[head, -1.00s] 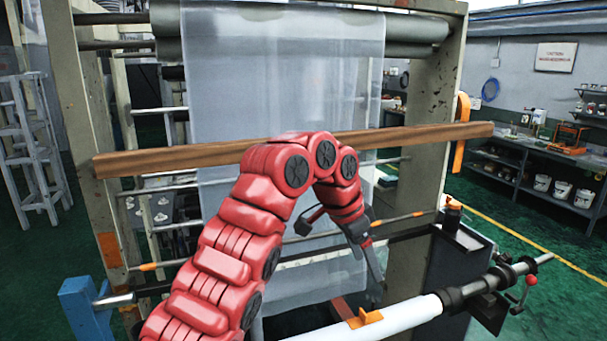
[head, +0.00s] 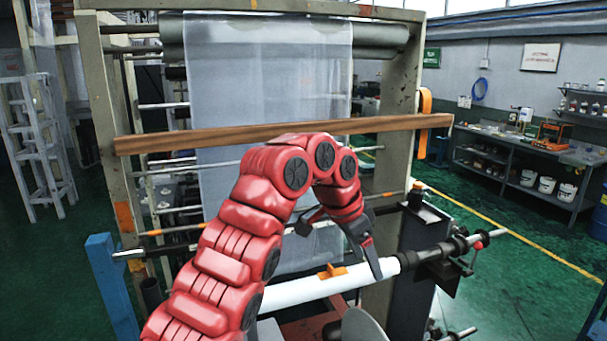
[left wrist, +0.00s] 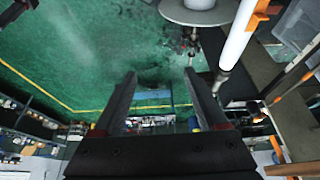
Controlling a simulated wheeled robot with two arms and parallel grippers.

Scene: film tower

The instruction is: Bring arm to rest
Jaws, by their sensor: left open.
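My red left arm reaches up from the bottom of the head view and bends over in front of the film tower (head: 400,90). My left gripper (head: 340,250) hangs from it, open, with nothing seen between its fingers. In the left wrist view the two dark fingers of this gripper (left wrist: 160,85) stand wide apart over green floor. The white roll (head: 300,287) lies behind and below the gripper in the head view. It shows at the upper right in the left wrist view (left wrist: 236,35). My right gripper is not in view.
A wooden beam (head: 200,138) crosses the tower's front, and clear film (head: 270,80) hangs behind it. A blue post (head: 110,285) stands at left. A workbench (head: 520,175) with buckets is at the far right. Green floor (head: 490,290) is open at right.

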